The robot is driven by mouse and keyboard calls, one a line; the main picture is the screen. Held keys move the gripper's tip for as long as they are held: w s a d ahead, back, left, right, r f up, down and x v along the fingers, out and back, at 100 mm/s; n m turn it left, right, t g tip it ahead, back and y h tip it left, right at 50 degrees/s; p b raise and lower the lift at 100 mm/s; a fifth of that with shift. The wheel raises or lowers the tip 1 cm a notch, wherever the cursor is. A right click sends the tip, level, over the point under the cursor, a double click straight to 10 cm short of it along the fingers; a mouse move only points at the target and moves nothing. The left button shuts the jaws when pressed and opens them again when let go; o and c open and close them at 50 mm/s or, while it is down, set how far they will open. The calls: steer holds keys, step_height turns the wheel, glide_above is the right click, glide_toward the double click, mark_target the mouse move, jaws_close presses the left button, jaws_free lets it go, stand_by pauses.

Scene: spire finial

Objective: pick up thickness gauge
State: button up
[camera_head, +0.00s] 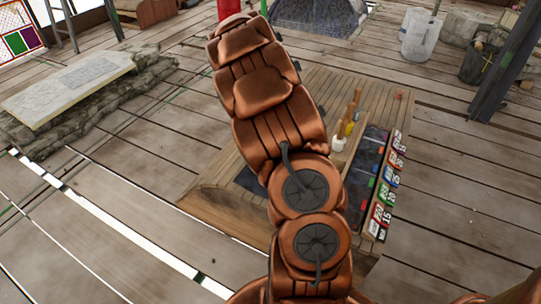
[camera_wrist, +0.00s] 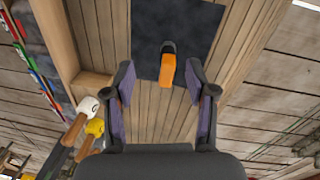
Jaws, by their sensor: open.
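An orange object with a dark end, which looks like the thickness gauge (camera_wrist: 166,70), lies on a dark mat (camera_wrist: 195,25) in the wrist view. Its orange end reaches the mat's near edge, over the wooden boards. My gripper (camera_wrist: 166,88) is open, with one finger on each side of the gauge's orange end in the picture. I cannot tell how far above it the fingers are; no contact shows. In the head view my arm covers the gauge and gripper.
A wooden holder (camera_wrist: 93,80) with wood-handled tools, one white-ended (camera_wrist: 88,106) and one yellow-ended (camera_wrist: 95,127), stands left of the gripper. A strip of coloured numbered tags (camera_head: 385,190) lines the table's right side. A stone-edged slab (camera_head: 70,88) lies at left.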

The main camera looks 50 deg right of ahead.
steer(key=shift+m+t, duration=0.4)
steer(key=shift+m, duration=0.5)
steer(key=d+f, duration=0.1)
steer(key=d, duration=0.1)
steer(key=w+d+f+p, duration=0.1)
steer(key=d, duration=0.1)
steer(key=w+d+f+p, duration=0.1)
steer(key=d, duration=0.2)
steer(key=shift+w+f, duration=0.2)
steer(key=shift+w, duration=0.05)
steer(key=shift+d+f, duration=0.15)
steer(key=shift+f, duration=1.25)
steer(key=shift+w+a+f+b, duration=0.15)
steer(key=shift+f, duration=1.15)
steer(key=shift+w+a+f+b, duration=0.1)
steer(key=shift+w+f+b, duration=0.05)
steer(key=shift+f, duration=1.15)
jaws_close()
